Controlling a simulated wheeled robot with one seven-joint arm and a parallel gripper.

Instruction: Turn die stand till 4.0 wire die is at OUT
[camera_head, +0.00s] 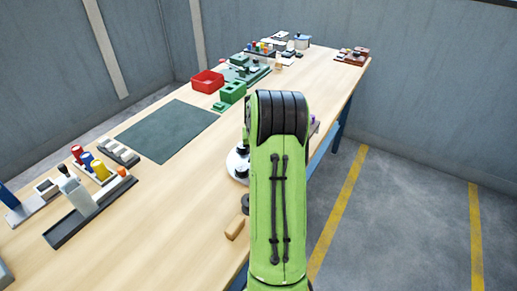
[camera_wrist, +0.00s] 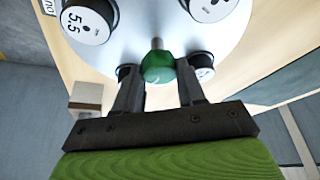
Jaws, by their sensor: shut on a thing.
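The die stand is a round pale plate (camera_wrist: 185,40) in the wrist view, with several round black-rimmed dies near its edge. The die marked 5.5 (camera_wrist: 88,22) sits at the upper left, beside a partly cut-off label (camera_wrist: 48,7) whose letters look like OUT. Another die (camera_wrist: 212,8) is at the top, its number unreadable. A third die (camera_wrist: 204,70) is partly hidden by a finger. I cannot make out a 4.0 marking. My gripper (camera_wrist: 156,72) is shut on a green knob (camera_wrist: 157,66). In the head view, my arm hides most of the stand (camera_head: 237,163).
A wooden block (camera_head: 235,228) lies near the table's front edge. A dark green mat (camera_head: 168,130), a red bin (camera_head: 207,81) and green blocks (camera_head: 232,92) lie farther back. Racks with coloured pieces (camera_head: 85,195) stand at the left. The table (camera_head: 150,220) is bare around the block's left.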

